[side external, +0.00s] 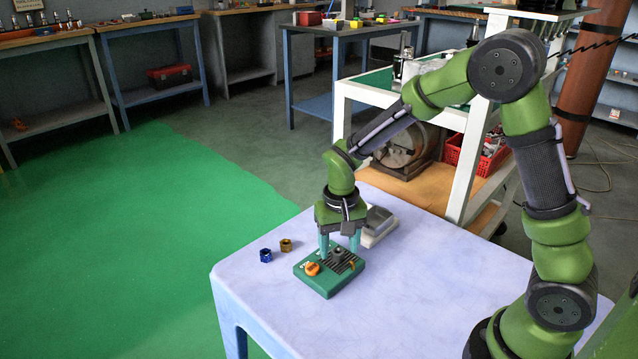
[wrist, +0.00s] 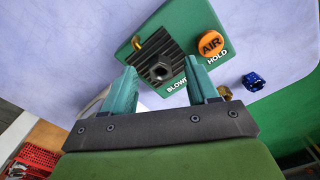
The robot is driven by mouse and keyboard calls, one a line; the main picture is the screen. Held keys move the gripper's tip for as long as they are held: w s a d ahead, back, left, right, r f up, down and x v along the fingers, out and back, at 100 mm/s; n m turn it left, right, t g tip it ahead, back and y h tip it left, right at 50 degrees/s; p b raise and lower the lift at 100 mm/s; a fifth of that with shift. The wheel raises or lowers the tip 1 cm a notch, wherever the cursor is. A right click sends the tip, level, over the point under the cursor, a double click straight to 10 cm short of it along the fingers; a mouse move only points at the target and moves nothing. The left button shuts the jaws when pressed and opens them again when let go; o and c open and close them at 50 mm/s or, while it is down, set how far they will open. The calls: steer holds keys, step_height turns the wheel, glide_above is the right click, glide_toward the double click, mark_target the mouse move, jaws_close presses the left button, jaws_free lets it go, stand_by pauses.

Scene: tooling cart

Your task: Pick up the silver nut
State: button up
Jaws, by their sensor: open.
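A dark grey metallic hex nut (wrist: 160,71), the only nut that could be the silver one, rests on the black ribbed plate of a green box (wrist: 207,18). The green box (side external: 322,286) stands on the white table in the side external view. My gripper (side external: 339,247) points down over the ribbed part of the box, with its teal fingers apart. In the wrist view the nut shows between the fingertips of my gripper (wrist: 163,80), with space on both sides. The fingers hold nothing. Whether the fingertips are down at the nut's height I cannot tell.
The box carries an orange knob (wrist: 211,44) and a brass fitting (wrist: 138,44). A blue nut (side external: 265,255) and a brass nut (side external: 286,245) lie left of the box. A grey-and-white block (side external: 379,228) stands behind my gripper. The table's front is clear.

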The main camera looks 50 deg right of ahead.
steer(key=shift+f, duration=0.65)
jaws_close()
steer(key=shift+r, duration=0.5)
steer(key=r, duration=0.3)
steer(key=shift+s, duration=0.35)
steer(key=s+d+r, duration=0.1)
steer(key=s, duration=1.4)
steer(key=shift+s, duration=0.15)
